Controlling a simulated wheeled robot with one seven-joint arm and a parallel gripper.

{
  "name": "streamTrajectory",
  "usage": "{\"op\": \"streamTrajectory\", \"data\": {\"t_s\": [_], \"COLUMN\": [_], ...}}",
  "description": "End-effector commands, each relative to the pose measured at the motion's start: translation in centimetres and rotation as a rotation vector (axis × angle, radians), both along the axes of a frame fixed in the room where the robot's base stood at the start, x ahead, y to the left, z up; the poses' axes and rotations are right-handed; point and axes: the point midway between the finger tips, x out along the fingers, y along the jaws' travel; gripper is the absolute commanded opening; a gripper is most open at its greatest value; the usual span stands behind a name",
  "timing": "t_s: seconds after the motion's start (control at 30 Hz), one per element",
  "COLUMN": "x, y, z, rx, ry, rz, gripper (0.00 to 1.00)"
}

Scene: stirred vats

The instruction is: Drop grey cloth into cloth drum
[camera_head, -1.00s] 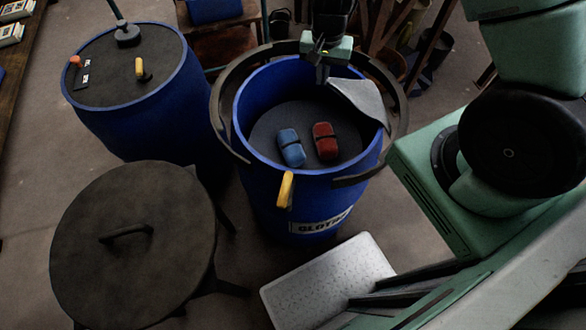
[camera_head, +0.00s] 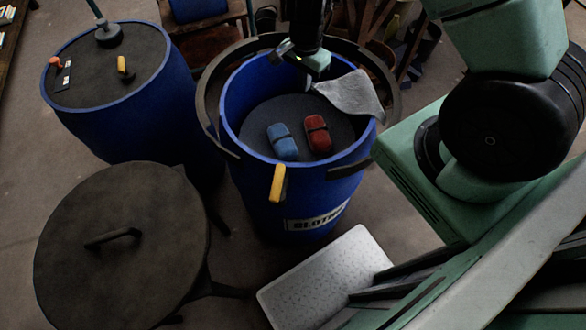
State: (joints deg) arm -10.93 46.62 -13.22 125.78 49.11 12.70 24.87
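The grey cloth (camera_head: 352,95) hangs at the back right inside the mouth of the open blue cloth drum (camera_head: 262,190), spread out toward its right rim. My gripper (camera_head: 308,78) points down over the back of the drum's opening, at the cloth's upper left corner. Its fingertips are small and dark here, and I cannot tell whether they are closed on the cloth or apart. Inside the drum, a blue bundle (camera_head: 283,142) and a red bundle (camera_head: 318,134) lie on the dark surface. The drum's front carries a partly readable label (camera_head: 318,218) and a yellow handle (camera_head: 278,183).
A dark ring (camera_head: 212,75) surrounds the drum. A closed blue drum (camera_head: 110,125) stands at the upper left. A round dark lid (camera_head: 125,260) with a handle is at the lower left. A pale perforated panel (camera_head: 325,280) lies at front. Wooden racks (camera_head: 400,35) stand behind.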

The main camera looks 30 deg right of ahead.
Motion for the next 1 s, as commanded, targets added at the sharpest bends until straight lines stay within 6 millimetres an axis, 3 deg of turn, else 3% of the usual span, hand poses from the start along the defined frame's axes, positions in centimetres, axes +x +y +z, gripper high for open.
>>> {"op": "streamTrajectory", "data": {"t_s": [0.3, 0.4, 0.6, 0.7, 0.9, 0.93, 1.0], "x": [0.02, 0.02, 0.02, 0.01, 0.01, 0.01, 0.01], "y": [0.01, 0.01, 0.01, 0.0, 0.0, 0.0, 0.0], "z": [-0.36, -0.36, -0.36, -0.36, -0.36, -0.36, -0.36], "rx": [0.0, 0.0, 0.0, 0.0, 0.0, 0.0, 0.0], "ry": [0.0, 0.0, 0.0, 0.0, 0.0, 0.0, 0.0], "rz": [0.001, 0.001, 0.001, 0.001, 0.001, 0.001, 0.001], "gripper": [0.0, 0.27, 0.27, 0.52, 0.55, 0.57, 0.77]}}
